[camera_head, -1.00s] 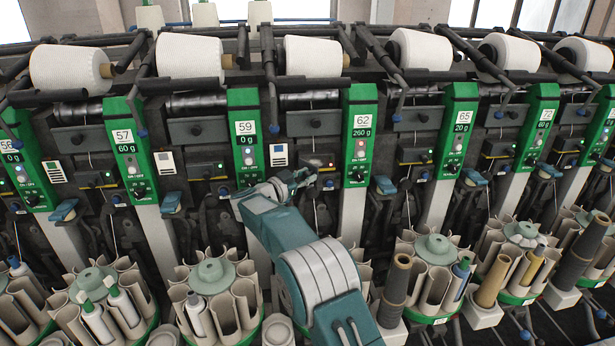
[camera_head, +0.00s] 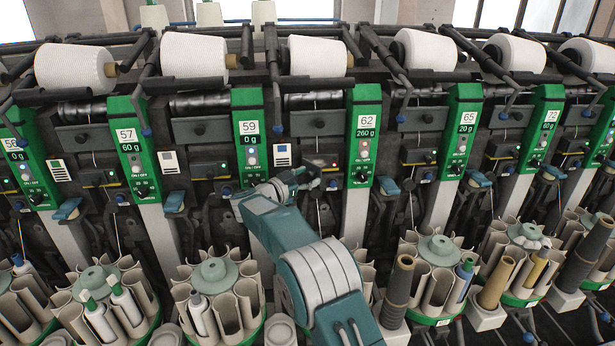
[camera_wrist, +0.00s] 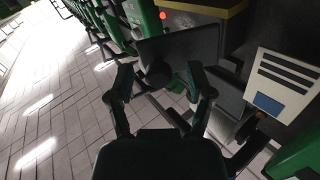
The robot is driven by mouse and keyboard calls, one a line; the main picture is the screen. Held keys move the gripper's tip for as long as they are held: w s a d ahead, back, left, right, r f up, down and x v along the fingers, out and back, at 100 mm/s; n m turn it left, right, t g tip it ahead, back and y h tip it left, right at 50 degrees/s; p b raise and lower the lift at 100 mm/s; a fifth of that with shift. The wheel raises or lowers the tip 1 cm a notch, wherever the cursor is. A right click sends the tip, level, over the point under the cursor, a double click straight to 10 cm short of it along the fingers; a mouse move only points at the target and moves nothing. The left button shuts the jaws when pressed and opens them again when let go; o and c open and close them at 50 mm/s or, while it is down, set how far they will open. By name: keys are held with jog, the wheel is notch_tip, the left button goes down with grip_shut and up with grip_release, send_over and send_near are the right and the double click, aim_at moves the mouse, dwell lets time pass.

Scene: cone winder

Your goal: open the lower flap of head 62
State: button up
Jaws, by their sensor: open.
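My gripper (camera_head: 308,176) is low and left of this panel, in front of the dark machine parts. In the wrist view my gripper (camera_wrist: 162,84) is open, its two fingers apart with nothing held. A dark flat plate with a round knob (camera_wrist: 180,47) lies beyond and between the fingertips; it looks like the lower flap. I cannot tell whether the fingers touch it. In the head view my gripper largely hides this area.
An upper dark plate with a knob (camera_head: 314,124) sits above my gripper. A white card (camera_head: 282,155) is to its left and shows close by in the wrist view (camera_wrist: 284,82). Holders with tubes (camera_head: 215,300) stand below. A tiled floor (camera_wrist: 60,100) lies open at left.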

jog(key=v, duration=1.1)
jog(key=shift+a, duration=0.2)
jog(key=shift+s, duration=0.1)
